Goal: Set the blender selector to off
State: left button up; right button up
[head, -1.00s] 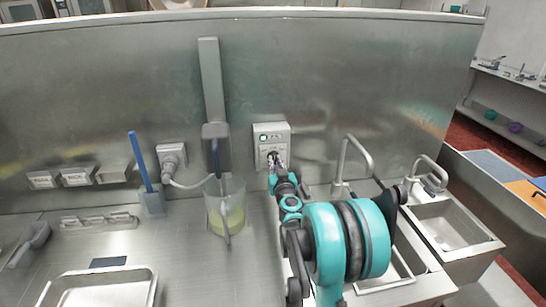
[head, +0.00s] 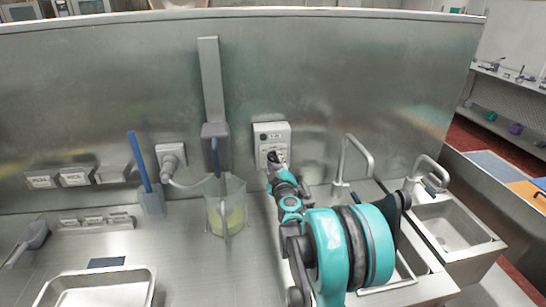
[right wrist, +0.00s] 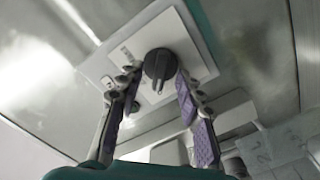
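The blender control box (head: 283,133) is a pale plate on the steel wall. Its dark round selector knob (right wrist: 158,65) shows clearly in the right wrist view, with its pointer ridge toward the lower part of that picture. My right gripper (right wrist: 155,84) is open, its purple-padded fingers spread at either side of the knob. I cannot tell whether a finger touches it. In the head view my right gripper (head: 273,167) is just in front of the box and partly hides the knob. The blender (head: 215,132) hangs on the wall above a clear jug (head: 233,217) of yellow-green liquid. My left gripper is not in view.
A plugged socket (head: 171,156) with a cable is left of the blender. A blue-handled tool stands in a holder (head: 152,202) further left. A faucet (head: 354,155) and sinks lie to the right. A metal tray (head: 100,292) is at the front left.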

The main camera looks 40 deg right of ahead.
jog(key=v, duration=0.7)
dwell(0.5)
jog(key=s+a+n+y, duration=0.2)
jog(key=a+y, duration=0.7)
jog(key=a, duration=1.4)
jog(key=s+a+f+m+g+y, duration=0.1)
jog(key=s+a+f+g, duration=0.2)
jog(key=s+a, duration=0.2)
jog(key=s+a+f+g+y, duration=0.1)
jog(key=s+a+f+g, duration=0.1)
jog(key=s+a, duration=0.25)
jog(key=s+f+m+g+h, duration=0.2)
jog(key=s+f, duration=0.3)
jog(key=s, duration=0.5)
jog(key=shift+d+f+m+g, duration=0.15)
jog(key=shift+d+m+g, duration=0.05)
jog(key=shift+m+g, duration=0.7)
